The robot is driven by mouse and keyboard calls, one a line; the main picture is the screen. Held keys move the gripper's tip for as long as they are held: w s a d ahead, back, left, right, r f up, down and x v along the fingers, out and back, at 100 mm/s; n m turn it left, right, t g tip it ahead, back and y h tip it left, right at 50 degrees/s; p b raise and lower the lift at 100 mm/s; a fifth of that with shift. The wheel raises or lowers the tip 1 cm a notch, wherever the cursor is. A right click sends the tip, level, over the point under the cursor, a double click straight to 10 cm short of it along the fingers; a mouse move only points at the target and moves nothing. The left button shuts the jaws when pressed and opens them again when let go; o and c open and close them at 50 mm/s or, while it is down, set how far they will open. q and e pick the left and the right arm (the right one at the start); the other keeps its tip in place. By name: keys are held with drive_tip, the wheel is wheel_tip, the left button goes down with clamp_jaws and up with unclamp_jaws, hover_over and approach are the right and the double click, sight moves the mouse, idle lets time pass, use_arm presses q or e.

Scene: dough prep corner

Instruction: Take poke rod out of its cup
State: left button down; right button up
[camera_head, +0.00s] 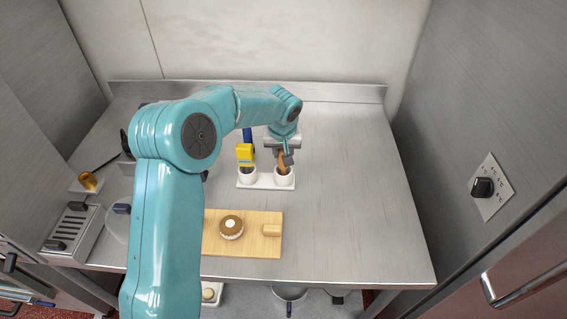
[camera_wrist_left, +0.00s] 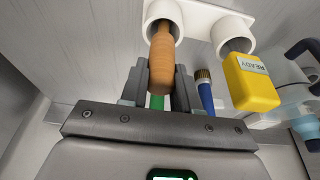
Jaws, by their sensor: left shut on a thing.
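The poke rod (camera_head: 282,160) has a brown wooden handle and stands in the right-hand white cup (camera_head: 284,177). In the left wrist view its rounded wooden part (camera_wrist_left: 162,60) reaches into the mouth of the white cup (camera_wrist_left: 160,10). My left gripper (camera_head: 285,154) is right above this cup. In the left wrist view its two grey fingers (camera_wrist_left: 157,88) lie on both sides of the rod, shut on it. How deep the rod sits in the cup is hidden. My right gripper is not in view.
A yellow tag marked READY (camera_wrist_left: 252,82) hangs by the neighbouring white cup (camera_head: 247,176), near a blue-handled tool (camera_wrist_left: 205,95). The steel counter (camera_head: 350,180) is clear on the right.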

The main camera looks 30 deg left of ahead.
use_arm(q)
drive_tip(key=shift+d+r+p, duration=0.1)
drive_tip(key=shift+r+p, duration=0.35)
drive_tip(key=shift+r, duration=0.6)
drive_tip(key=shift+f, duration=0.1)
drive_tip(key=c, duration=1.7)
unclamp_jaws()
clamp_jaws()
drive_tip(key=shift+r+p, duration=0.55)
drive_tip(key=shift+r, duration=1.5)
drive_tip(key=shift+s, duration=0.1)
